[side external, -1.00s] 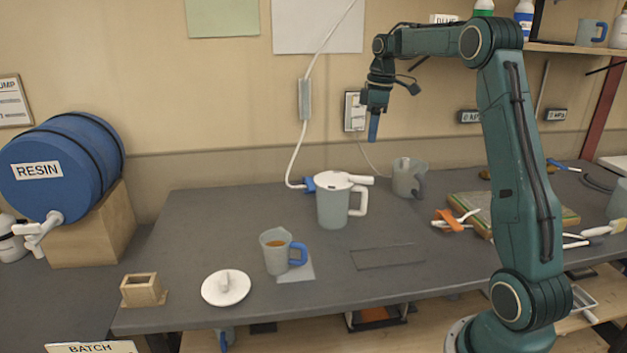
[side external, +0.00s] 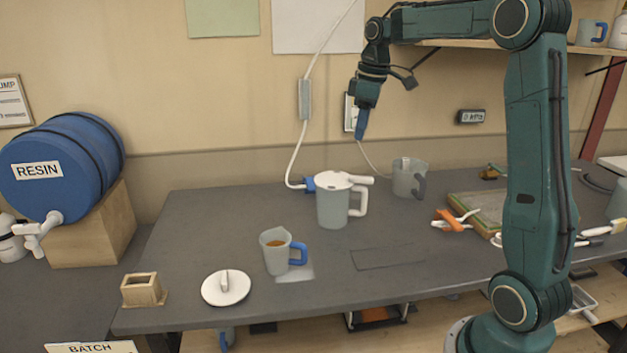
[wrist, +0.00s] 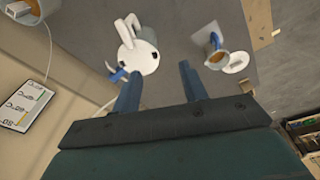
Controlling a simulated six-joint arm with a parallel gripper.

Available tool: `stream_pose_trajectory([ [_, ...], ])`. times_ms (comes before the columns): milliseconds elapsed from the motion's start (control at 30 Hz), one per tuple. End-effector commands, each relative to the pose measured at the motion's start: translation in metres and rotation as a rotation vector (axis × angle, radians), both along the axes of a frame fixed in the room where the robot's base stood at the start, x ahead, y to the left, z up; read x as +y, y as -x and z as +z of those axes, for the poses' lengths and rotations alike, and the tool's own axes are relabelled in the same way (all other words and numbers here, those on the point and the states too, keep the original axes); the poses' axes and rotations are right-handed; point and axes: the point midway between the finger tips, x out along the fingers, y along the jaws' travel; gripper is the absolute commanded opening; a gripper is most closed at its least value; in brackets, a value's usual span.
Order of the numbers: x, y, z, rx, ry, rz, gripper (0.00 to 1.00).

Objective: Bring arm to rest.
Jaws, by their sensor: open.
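My gripper (side external: 361,124) hangs in the air above the back of the bench, pointing down, behind and a little right of the white-lidded jug. In the wrist view its two blue fingers (wrist: 160,88) stand apart with nothing between them. The white-lidded jug (side external: 332,207) stands upright on the bench, and its lid shows in the wrist view (wrist: 143,59). The mug with a blue handle (side external: 275,256) holds an amber liquid and also shows in the wrist view (wrist: 203,38).
A grey jug (side external: 405,178) stands at the back of the bench (side external: 210,215). A loose white lid (side external: 226,289) and a small wooden box (side external: 140,289) lie at the front left. A blue resin drum (side external: 60,160) is at the left. A shelf (side external: 590,50) is at the upper right.

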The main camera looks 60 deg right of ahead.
Motion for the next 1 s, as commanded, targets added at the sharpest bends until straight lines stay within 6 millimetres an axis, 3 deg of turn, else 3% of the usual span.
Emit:
stream_pose_trajectory([
  [33,0.017,0.005,0.006,-0.015,0.004,-0.01,0.43],
  [200,0.062,0.025,0.018,-0.057,0.007,-0.058,0.43],
  [500,0.129,0.073,0.023,-0.137,-0.003,-0.141,0.43],
  [700,0.164,0.11,0.017,-0.192,-0.019,-0.192,0.43],
  [1000,0.201,0.168,-0.007,-0.273,-0.058,-0.269,0.43],
])
